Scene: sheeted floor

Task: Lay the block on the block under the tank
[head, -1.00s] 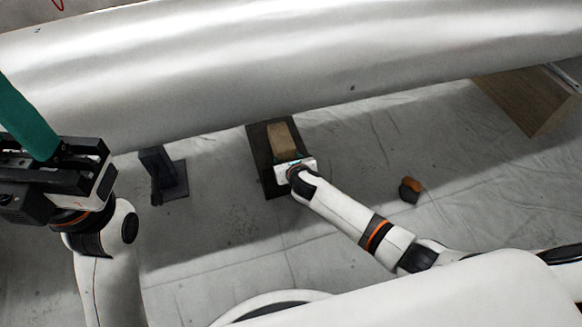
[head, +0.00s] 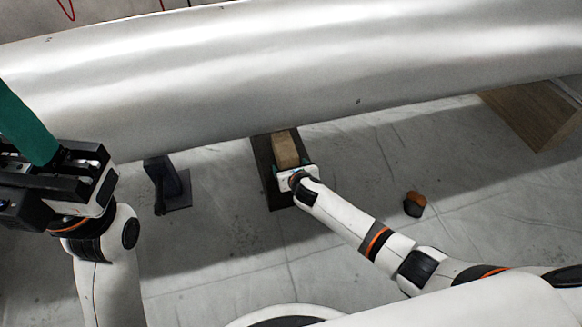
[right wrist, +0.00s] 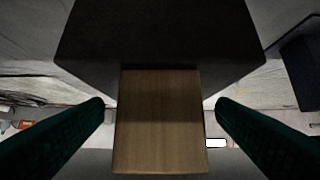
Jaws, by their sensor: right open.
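The tank (head: 300,75) is a large silver cylinder lying across the head view. A dark flat block (head: 262,160) lies on the floor partly under it, and shows in the right wrist view (right wrist: 160,40). A light wooden block (head: 286,148) lies on the dark block in the head view; its far end is close to the tank's lower edge. My right gripper (head: 295,170) is open at the wooden block's near end. In the right wrist view the wooden block (right wrist: 160,120) sits between the teal fingers, with gaps on both sides. My left gripper (head: 28,130) is raised at the left; one teal finger shows.
A dark bracket-like stand (head: 168,188) is on the floor left of the dark block. A small orange and black object (head: 414,204) lies to the right. A wooden support (head: 530,115) stands under the tank at the far right. The sheeted floor between is clear.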

